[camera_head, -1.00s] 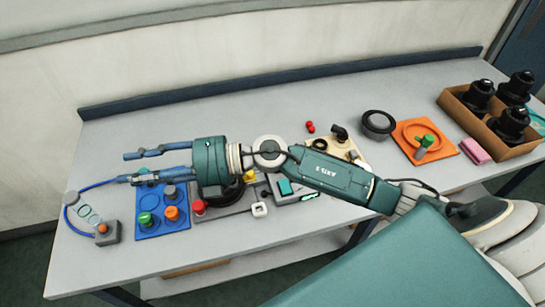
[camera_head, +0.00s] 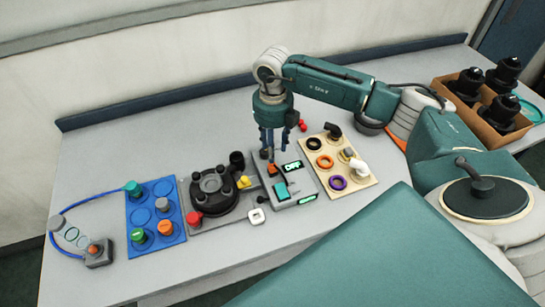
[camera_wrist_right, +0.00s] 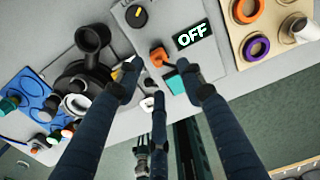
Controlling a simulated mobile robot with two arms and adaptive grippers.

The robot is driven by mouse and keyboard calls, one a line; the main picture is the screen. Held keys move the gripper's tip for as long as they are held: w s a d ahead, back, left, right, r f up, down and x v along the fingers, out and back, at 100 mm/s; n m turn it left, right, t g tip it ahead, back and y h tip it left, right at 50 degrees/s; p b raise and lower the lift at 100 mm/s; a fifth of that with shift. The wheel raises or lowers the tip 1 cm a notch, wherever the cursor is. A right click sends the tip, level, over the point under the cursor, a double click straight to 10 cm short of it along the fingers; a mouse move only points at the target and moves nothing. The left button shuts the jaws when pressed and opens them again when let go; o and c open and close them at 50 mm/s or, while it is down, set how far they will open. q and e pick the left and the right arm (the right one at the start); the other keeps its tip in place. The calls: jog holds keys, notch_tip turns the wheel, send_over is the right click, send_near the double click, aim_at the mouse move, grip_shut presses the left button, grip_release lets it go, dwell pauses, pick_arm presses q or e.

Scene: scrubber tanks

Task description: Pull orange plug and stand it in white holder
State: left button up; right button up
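The orange plug (camera_head: 272,170) stands at the upper left of a grey box with an OFF display; in the right wrist view the plug (camera_wrist_right: 158,56) is left of that display. My right gripper (camera_head: 272,150) points down just above it. In the right wrist view the right gripper's fingers (camera_wrist_right: 155,85) are spread apart, with no grip on the plug visible. A small white square piece with an opening (camera_head: 256,216), likely the white holder, lies at the box's front left. A dark pronged shape low in the right wrist view may be my left gripper; its state is unclear.
A black flanged fitting (camera_head: 213,192) stands left of the box. The blue board (camera_head: 153,253) with several knobs, one orange, is further left. A beige board (camera_head: 352,191) with rings and plugs is close on the right. The table's front strip is mostly bare.

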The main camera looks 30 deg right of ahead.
aim_at(273, 165)
jog(key=shift+a, duration=0.1)
notch_tip(273, 165, down, 9)
jog(key=b, duration=0.6)
jog(key=shift+b, duration=0.35)
dwell(1.0)
grip_shut()
jog(key=o, duration=0.6)
grip_release()
